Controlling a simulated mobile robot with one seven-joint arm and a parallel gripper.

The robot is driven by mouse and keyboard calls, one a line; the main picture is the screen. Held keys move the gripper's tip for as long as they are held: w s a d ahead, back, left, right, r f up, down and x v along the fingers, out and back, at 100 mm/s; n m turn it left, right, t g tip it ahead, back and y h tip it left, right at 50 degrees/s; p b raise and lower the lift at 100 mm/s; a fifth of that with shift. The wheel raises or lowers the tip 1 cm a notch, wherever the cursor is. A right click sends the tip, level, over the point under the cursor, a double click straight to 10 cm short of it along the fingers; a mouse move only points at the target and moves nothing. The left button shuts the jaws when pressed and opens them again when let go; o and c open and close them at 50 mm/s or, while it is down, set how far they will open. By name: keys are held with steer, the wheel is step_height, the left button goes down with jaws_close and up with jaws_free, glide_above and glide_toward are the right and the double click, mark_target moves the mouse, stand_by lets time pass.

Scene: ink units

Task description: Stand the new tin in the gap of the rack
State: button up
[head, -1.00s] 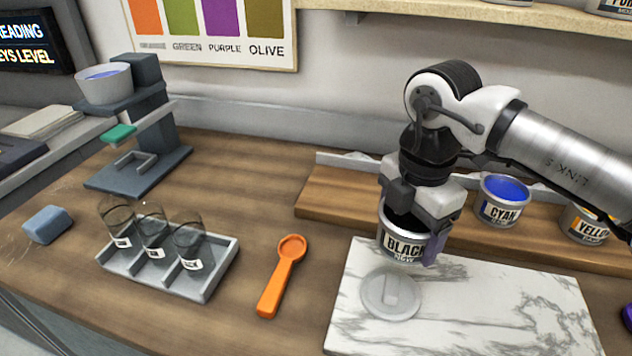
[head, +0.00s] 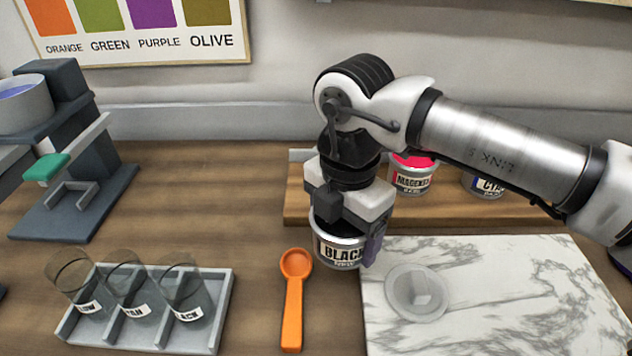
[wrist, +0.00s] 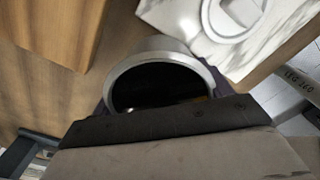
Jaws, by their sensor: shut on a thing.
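The new tin (head: 338,252), labelled BLACK NEW, is held upright in my gripper (head: 345,228) in the head view. My gripper is shut on it near the rim. The tin is in front of the wooden rack (head: 294,208), between the orange spoon and the marble slab; its height above the counter is hard to tell. In the wrist view the tin's round rim (wrist: 165,43) and dark inside show. The rack holds a magenta tin (head: 412,178) and a cyan tin (head: 484,186). The rack's left part is bare at its end; my gripper hides some of it.
An orange spoon (head: 293,300) lies just left of the tin. A marble slab (head: 500,290) with a clear round lid (head: 417,292) lies to the right. A grey tray (head: 222,300) with several labelled glasses stands at left. A dark stand (head: 75,200) is behind it.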

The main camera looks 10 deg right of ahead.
steer(key=w+d+p, duration=0.1)
steer(key=w, duration=0.5)
steer(key=w+d+p, duration=0.1)
steer(key=w+p, duration=0.1)
steer(key=w, duration=0.4)
steer(key=w+d+p, duration=0.1)
steer(key=w+p, duration=0.1)
steer(key=w, duration=0.3)
steer(key=shift+w+d+r, duration=0.1)
steer(key=shift+w+d, duration=0.1)
steer(key=shift+w, duration=0.2)
steer(key=shift+f+b, duration=0.65)
steer(key=shift+f, duration=1.15)
steer(key=shift+s, duration=0.1)
steer(key=shift+f, duration=0.15)
steer(key=o, duration=1.3)
step_height(320, 180, up, 8)
steer(key=shift+f+b, duration=0.1)
steer(key=shift+b, duration=0.65)
steer(key=shift+s+f, duration=0.1)
